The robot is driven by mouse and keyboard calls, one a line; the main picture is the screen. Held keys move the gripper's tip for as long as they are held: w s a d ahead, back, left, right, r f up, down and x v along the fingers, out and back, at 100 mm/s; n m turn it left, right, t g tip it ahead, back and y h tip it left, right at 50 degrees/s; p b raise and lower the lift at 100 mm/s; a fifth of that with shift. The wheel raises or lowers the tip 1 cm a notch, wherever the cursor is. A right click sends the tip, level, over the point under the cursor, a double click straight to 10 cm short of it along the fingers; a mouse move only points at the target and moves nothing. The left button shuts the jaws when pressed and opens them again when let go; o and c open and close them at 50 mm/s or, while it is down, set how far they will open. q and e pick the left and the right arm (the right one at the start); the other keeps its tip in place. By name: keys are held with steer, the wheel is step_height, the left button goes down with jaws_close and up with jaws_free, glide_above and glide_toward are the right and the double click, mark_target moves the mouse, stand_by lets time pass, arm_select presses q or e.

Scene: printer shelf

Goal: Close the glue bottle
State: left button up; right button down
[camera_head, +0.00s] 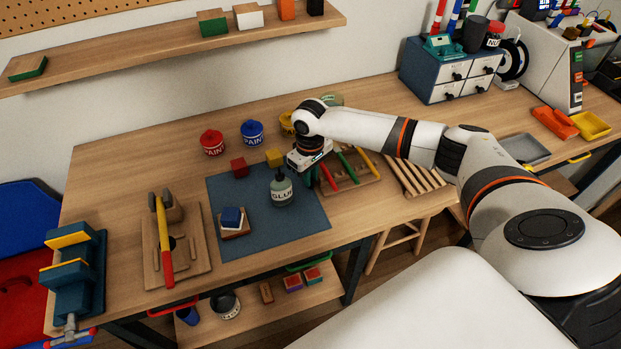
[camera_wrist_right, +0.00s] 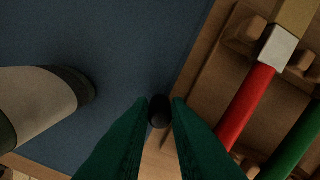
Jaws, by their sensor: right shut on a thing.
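The glue bottle (camera_head: 282,191), grey-green with a pale label, stands upright on the blue mat (camera_head: 235,182). A bottle, partly cut off, shows at the left of the right wrist view (camera_wrist_right: 45,103). My right gripper (camera_head: 312,178) is just right of the bottle in the head view, above the mat's right edge. In the wrist view its green fingers are shut on a small black cap (camera_wrist_right: 159,111). The cap is apart from the bottle. The bottle's top is too small to make out clearly. My left gripper is not in view.
A wooden rack (camera_head: 358,184) with red and green tools is close right of my gripper. Paint pots (camera_head: 252,133) stand behind.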

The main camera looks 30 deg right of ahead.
step_height(320, 180, up, 10)
steer(key=b, duration=0.1)
steer(key=shift+f, duration=0.2)
steer(key=s+a+r+m, duration=0.2)
steer(key=s+a+r, duration=0.1)
steer(key=s+a, duration=1)
steer(key=shift+s+a+r, duration=0.25)
steer(key=shift+s+r, duration=0.1)
steer(key=shift+s, duration=0.7)
